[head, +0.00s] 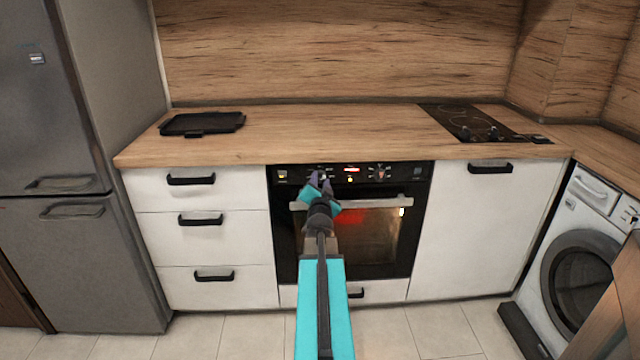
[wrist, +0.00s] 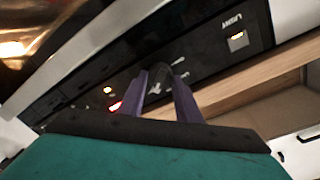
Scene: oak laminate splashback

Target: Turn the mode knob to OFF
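The black oven control panel (head: 300,174) has a dark knob (wrist: 160,84) on its left part. My gripper (head: 320,180) is in front of it and hides most of that knob in the head view. In the wrist view my gripper's (wrist: 157,76) two purple fingers stand apart, one on each side of the knob. I cannot tell whether they touch it. White marks sit beside the knob, too blurred to read, and its pointer direction is unclear. A second knob (head: 381,173) is on the right of the panel.
A lit switch (wrist: 237,40) marked LIGHT is beside the knob. The oven handle (head: 385,202) runs below the panel, and the oven window (head: 375,235) glows red. The wooden worktop (head: 330,130) overhangs above. A black tray (head: 202,124) and a hob (head: 475,124) are on it.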

